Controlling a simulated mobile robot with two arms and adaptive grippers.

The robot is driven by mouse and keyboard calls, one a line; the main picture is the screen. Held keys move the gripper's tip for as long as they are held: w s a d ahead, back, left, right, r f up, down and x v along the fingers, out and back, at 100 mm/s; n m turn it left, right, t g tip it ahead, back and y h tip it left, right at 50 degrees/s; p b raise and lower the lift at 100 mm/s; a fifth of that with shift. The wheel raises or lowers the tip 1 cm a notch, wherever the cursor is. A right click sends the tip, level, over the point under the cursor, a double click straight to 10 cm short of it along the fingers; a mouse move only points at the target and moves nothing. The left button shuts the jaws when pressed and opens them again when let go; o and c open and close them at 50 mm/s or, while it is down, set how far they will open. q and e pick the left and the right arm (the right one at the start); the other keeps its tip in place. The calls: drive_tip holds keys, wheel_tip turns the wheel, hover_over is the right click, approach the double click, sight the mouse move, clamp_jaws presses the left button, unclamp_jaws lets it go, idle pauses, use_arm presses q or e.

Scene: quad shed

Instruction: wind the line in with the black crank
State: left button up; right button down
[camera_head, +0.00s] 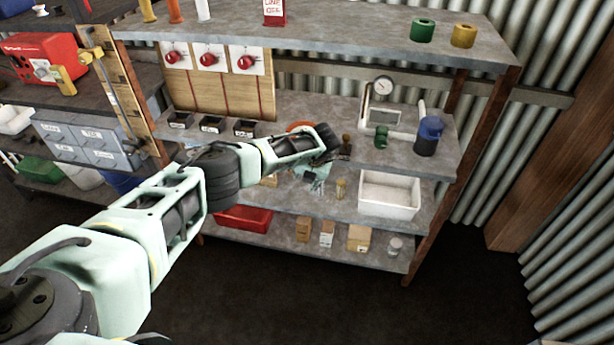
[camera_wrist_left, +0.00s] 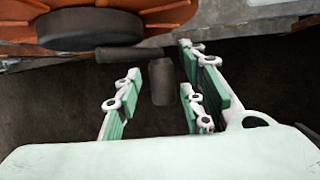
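The orange reel (camera_wrist_left: 160,15) with its dark round hub (camera_wrist_left: 90,30) fills the top left of the left wrist view. In the head view only part of the orange reel (camera_head: 300,127) shows behind my left arm. The black crank (camera_wrist_left: 125,54) runs sideways from the hub, and its grip (camera_wrist_left: 161,84) hangs from the outer end. My left gripper (camera_wrist_left: 160,98) is open, with its fingers on either side of the grip and a visible gap on both sides. In the head view my left gripper (camera_head: 313,178) shows small below the wrist. My right gripper is in neither view.
A white bin (camera_head: 389,195) stands on the shelf right of my gripper. Above it are a gauge (camera_head: 383,86), pipework and a dark blue-topped canister (camera_head: 428,136). A red tray (camera_head: 244,218) and small boxes sit on the lower shelf. The floor in front is clear.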

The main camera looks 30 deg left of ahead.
use_arm(q)
drive_tip(key=shift+d+r, duration=0.1)
drive_tip(key=shift+d, duration=0.05)
drive_tip(key=shift+d+r, duration=0.2)
drive_tip(key=shift+r, duration=0.35)
drive_tip(key=v, duration=1)
drive_tip(key=shift+s+r, duration=0.25)
drive_tip(key=shift+r, duration=0.05)
drive_tip(key=shift+d+f, duration=0.1)
drive_tip(key=shift+d, duration=0.05)
